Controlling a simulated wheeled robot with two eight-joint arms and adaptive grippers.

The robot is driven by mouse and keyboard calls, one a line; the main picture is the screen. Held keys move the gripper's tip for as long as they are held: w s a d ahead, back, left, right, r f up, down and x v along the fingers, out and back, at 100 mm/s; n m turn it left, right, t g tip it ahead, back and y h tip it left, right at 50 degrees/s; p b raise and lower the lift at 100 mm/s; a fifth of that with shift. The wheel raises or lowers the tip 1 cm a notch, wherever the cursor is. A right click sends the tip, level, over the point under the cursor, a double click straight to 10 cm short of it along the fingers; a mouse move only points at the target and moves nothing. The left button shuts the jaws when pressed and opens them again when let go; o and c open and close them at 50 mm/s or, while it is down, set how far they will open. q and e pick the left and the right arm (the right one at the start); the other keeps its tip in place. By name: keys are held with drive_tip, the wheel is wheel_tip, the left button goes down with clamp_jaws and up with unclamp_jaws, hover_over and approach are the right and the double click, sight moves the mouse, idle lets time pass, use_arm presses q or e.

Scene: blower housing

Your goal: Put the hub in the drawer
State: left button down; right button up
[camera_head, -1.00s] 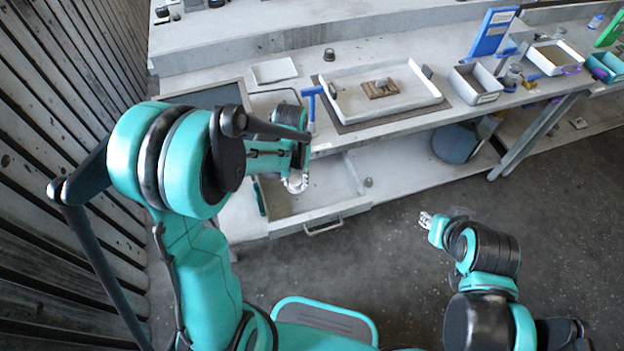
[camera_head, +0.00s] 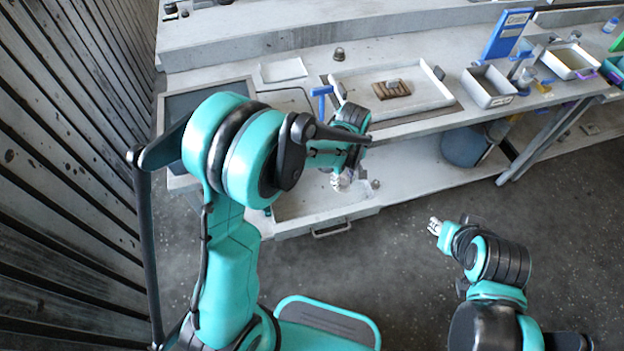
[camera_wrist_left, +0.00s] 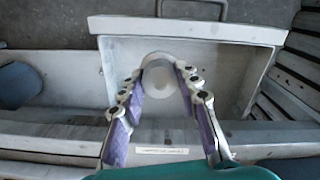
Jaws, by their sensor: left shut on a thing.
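The drawer (camera_head: 290,228) is pulled out below the bench, its front and handle facing me. It also shows in the left wrist view (camera_wrist_left: 118,62). My left gripper (camera_head: 341,183) is over the drawer's right part. In the left wrist view its purple-padded fingers (camera_wrist_left: 160,88) are shut on a pale round piece, which I take as the hub (camera_wrist_left: 158,74). The hub is seen against the drawer's inside; its height above the drawer floor is unclear. In the head view the hub is mostly hidden by the gripper. My right gripper (camera_head: 434,227) is over the floor, away from the bench.
On the bench are a white tray (camera_head: 440,97) with a brown block (camera_head: 391,89), a blue-handled tool (camera_head: 322,92) and grey bins (camera_head: 489,87). A blue bin (camera_head: 465,148) stands underneath.

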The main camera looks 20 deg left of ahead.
use_arm(q)
drive_tip(key=shift+w+a+f+b, duration=0.2)
drive_tip(key=shift+a+f+b, duration=1.1)
drive_tip(key=shift+a+f, duration=1.4)
drive_tip(key=shift+w+a+f+b, duration=0.15)
drive_tip(key=shift+a+f+b, duration=1.15)
drive_tip(key=shift+a+f, duration=1.35)
